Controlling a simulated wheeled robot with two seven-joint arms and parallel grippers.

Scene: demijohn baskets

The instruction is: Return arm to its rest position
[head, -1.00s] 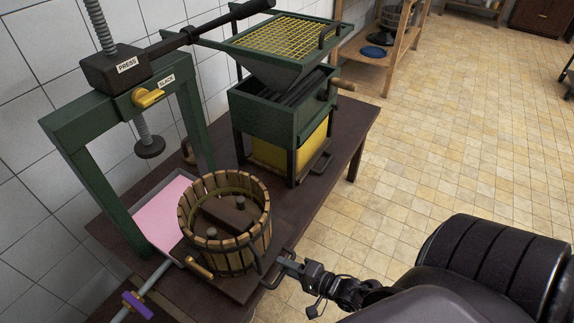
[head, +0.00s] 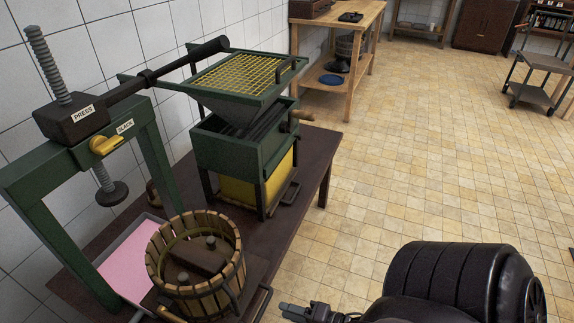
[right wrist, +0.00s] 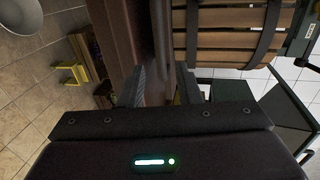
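My right gripper (head: 290,309) is at the bottom edge of the head view, just right of the dark handle (head: 263,304) on the basket's base board. A small gap seems to show between them. In the right wrist view, its two fingers (right wrist: 163,88) stand apart with nothing clearly held between them. The dark handle bar (right wrist: 160,40) runs just beyond the fingertips there. The slatted wooden basket (head: 237,270) stands on its board, and its slats also show in the right wrist view (right wrist: 230,18). My left gripper is in neither view.
The green press frame (head: 60,190) stands left of the basket, with a pink-bottomed tray (head: 140,262) beside it. A green crusher (head: 225,150) with a yellow bin stands behind on the dark table (head: 318,160). Tiled floor (head: 430,180) is open to the right.

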